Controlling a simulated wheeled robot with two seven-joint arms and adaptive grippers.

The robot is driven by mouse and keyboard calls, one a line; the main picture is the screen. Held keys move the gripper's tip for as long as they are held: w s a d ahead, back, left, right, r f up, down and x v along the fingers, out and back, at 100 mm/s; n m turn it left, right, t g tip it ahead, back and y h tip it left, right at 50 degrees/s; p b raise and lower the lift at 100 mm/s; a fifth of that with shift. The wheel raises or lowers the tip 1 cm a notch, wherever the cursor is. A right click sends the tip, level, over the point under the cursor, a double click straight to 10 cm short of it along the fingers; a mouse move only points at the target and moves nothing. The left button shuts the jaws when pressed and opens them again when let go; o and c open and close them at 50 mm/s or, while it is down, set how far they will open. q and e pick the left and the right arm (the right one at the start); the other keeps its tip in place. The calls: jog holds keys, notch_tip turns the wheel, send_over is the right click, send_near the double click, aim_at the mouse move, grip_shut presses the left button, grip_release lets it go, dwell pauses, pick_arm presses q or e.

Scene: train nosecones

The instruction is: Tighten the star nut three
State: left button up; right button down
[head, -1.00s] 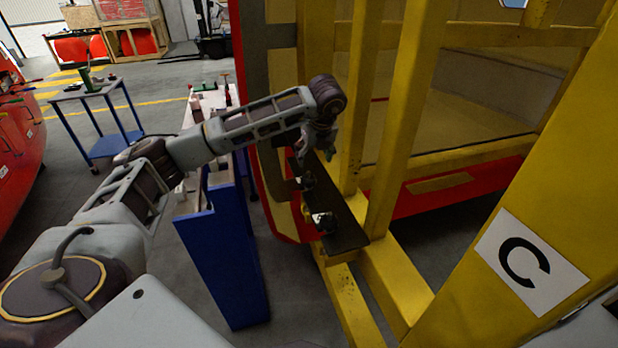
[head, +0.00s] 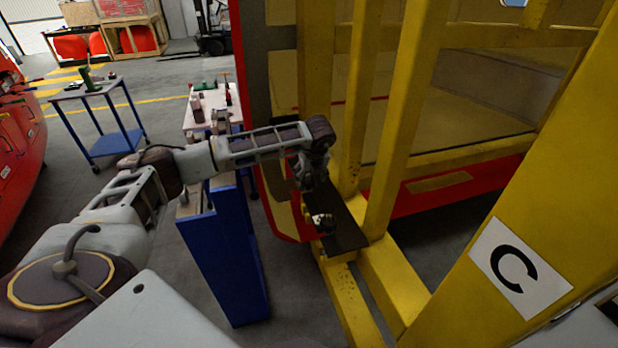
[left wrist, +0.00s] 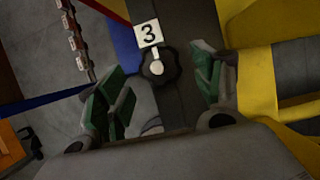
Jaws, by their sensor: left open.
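Star nut three is a black lobed knob (left wrist: 160,66) with a pale centre stud, in the left wrist view. It sits on a dark plate just below a white label marked 3 (left wrist: 149,34). My left gripper (left wrist: 160,84) is open, with one green-padded finger on each side of the nut. Whether the fingers touch it I cannot tell. In the head view my left gripper (head: 309,182) hangs over the dark plate (head: 346,232) and hides this nut. Another nut (head: 322,223) shows nearer on the plate. My right gripper is not in view.
Yellow frame posts (head: 391,140) stand close to the right of my left gripper, with a red train nose behind. A blue cabinet (head: 226,255) is at the left. A yellow beam with a C sign (head: 518,268) fills the right side.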

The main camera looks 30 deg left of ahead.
aim_at(309, 178)
pick_arm(q)
jog(key=shift+x, duration=1.5)
jog(key=c, duration=1)
